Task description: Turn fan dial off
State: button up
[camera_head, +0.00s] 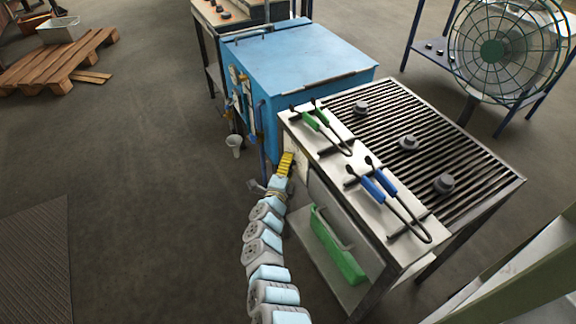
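The large fan (506,48) with a green hub and round wire cage stands at the upper right. I cannot make out a fan dial in this view. My arm reaches up from the bottom edge to the left side of the metal grill table (333,145). My gripper (286,163) is at the arm's far end, by a pale panel (299,158) below the table's left corner, near the blue furnace. A yellow, dark-striped part shows there. The fingertips are too small to tell open from shut, and I cannot tell whether they touch the panel.
The blue furnace box (300,55) adjoins the grill table. Green tongs (322,118), blue tongs (385,185) and three grey round pieces (408,142) lie on the table. A pallet (55,62) is at upper left.

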jog(key=c, duration=1)
jog(key=shift+r+n+g+p, duration=0.25)
jog(key=shift+n+g+p, duration=0.05)
jog(key=shift+p, duration=0.75)
jog(key=shift+r+n+g+p, duration=0.2)
jog(key=shift+n+g+p, duration=0.1)
jog(key=shift+p, duration=0.75)
jog(key=n+g+p, duration=0.1)
jog(key=g+p, duration=0.1)
jog(key=p, duration=0.2)
jog(key=shift+a+f+n, duration=0.1)
jog(key=shift+f+n, duration=0.05)
jog(key=shift+n, duration=0.25)
jog(key=shift+f+n+g, duration=0.15)
jog(key=shift+n+g, duration=0.45)
jog(key=shift+g, duration=0.1)
jog(key=shift+f+n+g+b, duration=0.15)
jog(key=shift+n+g+b, duration=0.15)
jog(key=shift+g+b, duration=0.7)
jog(key=shift+b, duration=0.25)
jog(key=o, duration=1.2)
jog(key=shift+c, duration=0.2)
